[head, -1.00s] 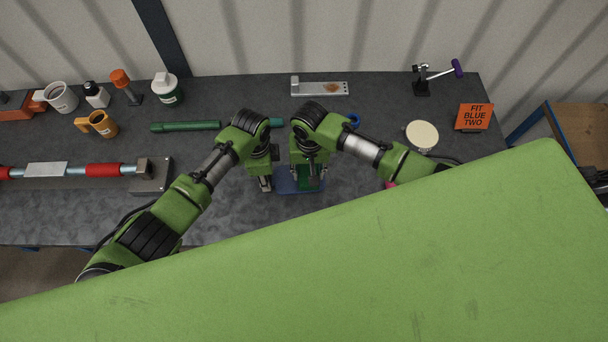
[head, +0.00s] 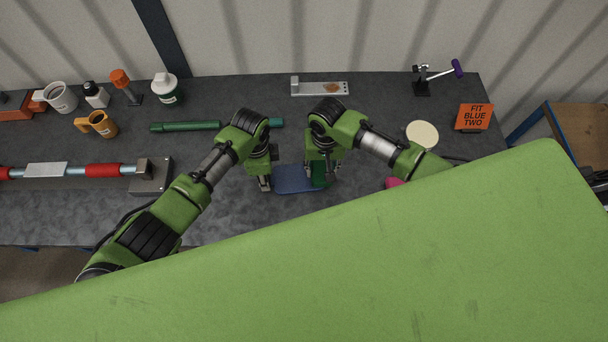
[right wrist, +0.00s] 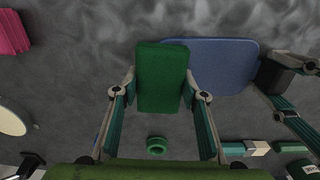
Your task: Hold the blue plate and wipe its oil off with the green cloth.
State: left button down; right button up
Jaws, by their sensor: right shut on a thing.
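The blue plate (head: 293,181) lies at the middle of the bench, below the two arms; it also shows in the right wrist view (right wrist: 225,65). My right gripper (head: 318,178) is shut on the green cloth (right wrist: 162,80), which covers the plate's edge on the right gripper's side. My left gripper (head: 265,186) is at the opposite edge of the plate, its finger touching or overlapping that edge; its grip is too hidden to tell. I see no oil on the bare part of the plate; what lies under the cloth is hidden.
A pink block (right wrist: 10,33) and a pale round disc (head: 422,134) lie to the right. A green rod (head: 186,126) and a metal plate with a brown patch (head: 320,87) lie farther back.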

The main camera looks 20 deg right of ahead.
jog(key=shift+f, duration=0.15)
jog(key=shift+s+r, duration=0.15)
jog(key=shift+r, duration=0.1)
jog(key=shift+a+f, duration=0.1)
jog(key=shift+f, duration=0.1)
dwell(0.3)
jog(key=shift+w+a+r, duration=0.1)
jog(key=shift+w+a, duration=0.1)
jog(key=shift+a, duration=0.65)
jog(key=shift+w+a+r, duration=0.1)
jog(key=shift+w+a, duration=0.05)
jog(key=shift+a, duration=0.7)
jog(key=shift+a, duration=0.1)
